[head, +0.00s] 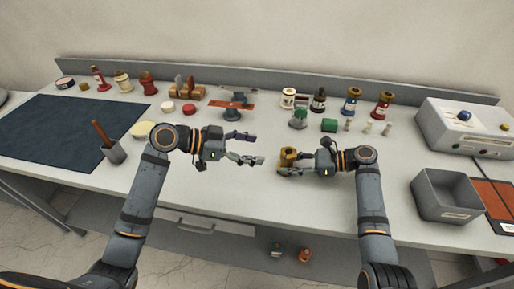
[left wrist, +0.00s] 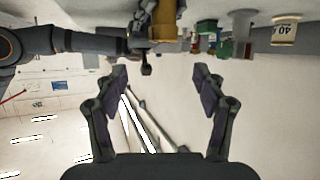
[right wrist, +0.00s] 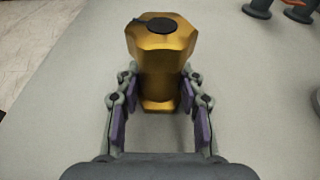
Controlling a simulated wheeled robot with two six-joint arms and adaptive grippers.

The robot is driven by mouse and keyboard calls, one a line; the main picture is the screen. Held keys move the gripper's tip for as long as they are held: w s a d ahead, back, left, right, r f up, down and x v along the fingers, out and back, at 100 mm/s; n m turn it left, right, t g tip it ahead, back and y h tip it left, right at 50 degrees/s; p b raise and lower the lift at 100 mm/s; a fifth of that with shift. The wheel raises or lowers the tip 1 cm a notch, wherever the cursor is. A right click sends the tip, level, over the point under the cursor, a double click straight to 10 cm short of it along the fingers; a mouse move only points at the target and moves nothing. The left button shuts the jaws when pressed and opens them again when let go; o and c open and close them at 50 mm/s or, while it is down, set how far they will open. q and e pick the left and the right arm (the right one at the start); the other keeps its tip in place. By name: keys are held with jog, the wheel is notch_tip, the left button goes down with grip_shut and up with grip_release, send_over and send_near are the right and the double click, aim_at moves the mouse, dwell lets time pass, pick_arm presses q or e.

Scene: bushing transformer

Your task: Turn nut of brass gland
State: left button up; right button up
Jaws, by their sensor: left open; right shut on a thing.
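The brass gland (head: 288,157) is a golden piece near the middle front of the table. In the right wrist view the gland (right wrist: 163,75) has a hexagonal top with a dark round cap and a narrower body below. My right gripper (head: 289,171) is shut on the gland, with its fingers on either side of the lower body (right wrist: 158,98). My left gripper (head: 257,147) is open and empty, to the left of the gland and apart from it. In the left wrist view the gland (left wrist: 164,20) shows at the top, beyond the open fingers (left wrist: 160,78).
A grey bin (head: 445,196) and a grey instrument box (head: 464,127) stand at the right. Bottles and small parts, including a green block (head: 329,125), line the back. The table's front is clear.

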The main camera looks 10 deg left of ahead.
aim_at(281, 154)
pick_arm(q)
jog(key=f+n+h, duration=0.1)
jog(key=n, duration=0.7)
jog(key=f+n+h, duration=0.1)
jog(key=n, duration=0.7)
jog(key=f+n+h, duration=0.1)
jog(key=n, duration=0.7)
jog(key=shift+s+f+n, duration=0.2)
jog(key=shift+f+n, duration=0.05)
jog(key=shift+n, duration=0.15)
jog(key=n, duration=0.3)
jog(key=shift+a+f+n+t+h, duration=0.1)
jog(key=shift+f+n+t+h, duration=0.2)
jog(key=shift+t, duration=0.1)
jog(key=n, duration=0.5)
jog(key=f+n+t, duration=0.1)
jog(key=n, duration=0.1)
jog(key=shift+w+a, duration=0.15)
jog(key=shift+a, duration=0.2)
jog(key=x, duration=1.2)
jog(key=shift+d+r, duration=0.1)
jog(key=shift+r, duration=0.2)
